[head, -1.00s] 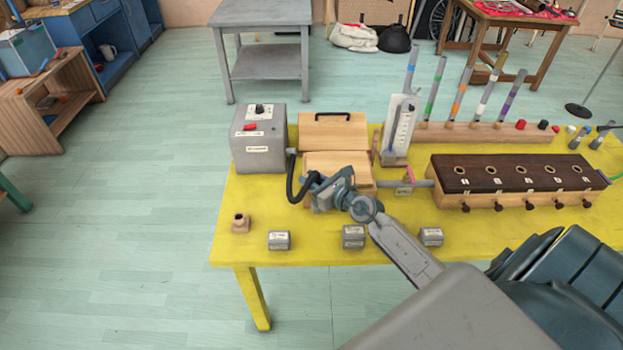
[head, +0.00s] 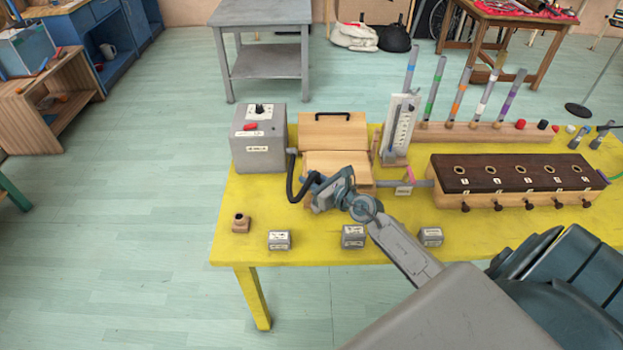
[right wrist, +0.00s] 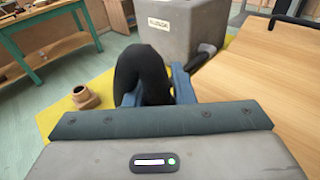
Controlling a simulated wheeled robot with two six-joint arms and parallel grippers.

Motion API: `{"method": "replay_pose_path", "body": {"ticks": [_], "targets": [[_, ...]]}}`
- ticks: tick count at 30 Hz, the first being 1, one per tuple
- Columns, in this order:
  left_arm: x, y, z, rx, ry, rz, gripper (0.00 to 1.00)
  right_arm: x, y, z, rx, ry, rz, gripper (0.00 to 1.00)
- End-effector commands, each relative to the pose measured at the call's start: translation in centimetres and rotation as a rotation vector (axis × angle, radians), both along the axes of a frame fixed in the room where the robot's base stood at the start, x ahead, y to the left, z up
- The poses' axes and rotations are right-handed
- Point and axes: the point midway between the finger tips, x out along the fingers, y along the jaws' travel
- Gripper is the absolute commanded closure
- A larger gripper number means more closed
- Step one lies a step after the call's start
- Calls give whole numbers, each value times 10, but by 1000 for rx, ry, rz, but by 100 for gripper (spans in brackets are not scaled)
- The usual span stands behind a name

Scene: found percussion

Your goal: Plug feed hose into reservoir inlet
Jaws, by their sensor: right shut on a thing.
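The black feed hose (head: 291,184) leaves the front right of the grey blower box (head: 264,150) and curves down to my right gripper (head: 316,183). The gripper is shut on it, low in front of the wooden box reservoir (head: 333,133). In the right wrist view the hose (right wrist: 143,70) arches between the blue fingers of my right gripper (right wrist: 157,88); its held end is hidden. The reservoir's pale wood (right wrist: 265,75) lies on the right of that view. I cannot make out the inlet or whether the hose touches it. My left gripper is not in view.
A small wooden socket piece (head: 240,223) and several labelled grey blocks (head: 279,240) line the yellow table's (head: 310,250) front. A dark-topped wooden chest (head: 510,178) stands right of my arm. A gauge stand (head: 399,130) and a rack of coloured pipes (head: 460,132) stand behind.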

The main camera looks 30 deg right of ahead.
Motion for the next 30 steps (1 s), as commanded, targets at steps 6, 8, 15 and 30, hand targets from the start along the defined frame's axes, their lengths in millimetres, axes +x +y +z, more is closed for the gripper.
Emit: {"method": "replay_pose_path", "body": {"ticks": [6, 8, 15, 30], "targets": [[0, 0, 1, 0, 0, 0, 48, 0, 0, 0, 1, 0, 0, 100], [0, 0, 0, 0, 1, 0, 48, 0, 0, 0, 1, 0, 0, 100], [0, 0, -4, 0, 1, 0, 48, 0, 0, -5, 1, 0, 0, 100], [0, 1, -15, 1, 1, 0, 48, 0, 0, -17, 1, 0, 0, 100]]}}
